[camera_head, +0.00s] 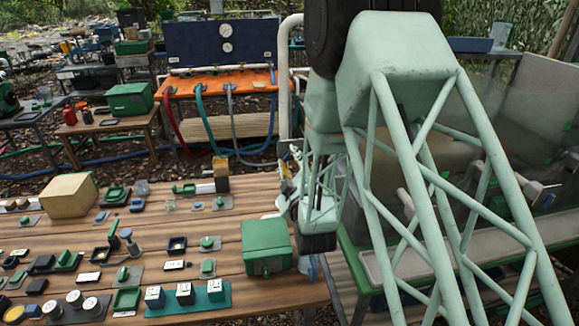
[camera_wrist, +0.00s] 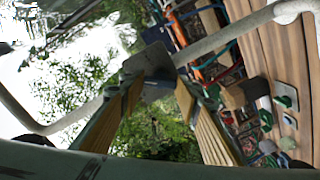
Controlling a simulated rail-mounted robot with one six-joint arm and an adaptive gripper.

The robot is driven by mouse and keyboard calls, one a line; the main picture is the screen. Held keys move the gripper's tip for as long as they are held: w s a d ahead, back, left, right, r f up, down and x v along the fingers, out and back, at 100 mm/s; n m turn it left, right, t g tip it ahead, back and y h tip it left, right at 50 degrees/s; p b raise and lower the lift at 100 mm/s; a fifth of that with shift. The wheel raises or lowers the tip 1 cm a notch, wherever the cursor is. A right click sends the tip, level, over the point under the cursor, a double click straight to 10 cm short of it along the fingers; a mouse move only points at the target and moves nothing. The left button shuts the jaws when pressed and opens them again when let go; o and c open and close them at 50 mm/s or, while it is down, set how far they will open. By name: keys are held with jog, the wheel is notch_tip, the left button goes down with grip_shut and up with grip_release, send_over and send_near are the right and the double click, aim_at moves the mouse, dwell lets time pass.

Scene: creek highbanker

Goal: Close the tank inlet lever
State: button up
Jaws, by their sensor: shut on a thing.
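In the wrist view my gripper (camera_wrist: 163,84) reaches up from below, its two yellow-padded fingers slanting together at the tips. The tips are shut on a dark grey, flat piece (camera_wrist: 152,62) beside a pale pipe, which looks like the tank inlet lever. Its joint with the pipe is blurred and partly covered by the fingertips. In the head view my pale green arm fills the right half and hides the fingertips and the lever. A white upright pipe (camera_head: 285,90) shows just left of the arm.
The pale pipe (camera_wrist: 230,36) crosses the wrist view diagonally. A wooden bench (camera_head: 205,291) at lower left carries a green box (camera_head: 266,245), a tan box (camera_head: 69,195) and several small fittings. An orange table (camera_head: 215,84) with hoses and a dark gauge panel (camera_head: 221,52) stand behind.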

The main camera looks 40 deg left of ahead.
jog(key=n+b, duration=0.4)
jog(key=shift+f, duration=0.1)
jog(key=shift+n+b, duration=0.45)
jog(key=shift+n, duration=1.15)
jog(key=o, duration=0.8)
jog(key=shift+o, duration=0.2)
jog(key=v, duration=1.2)
jog(key=shift+w, duration=0.1)
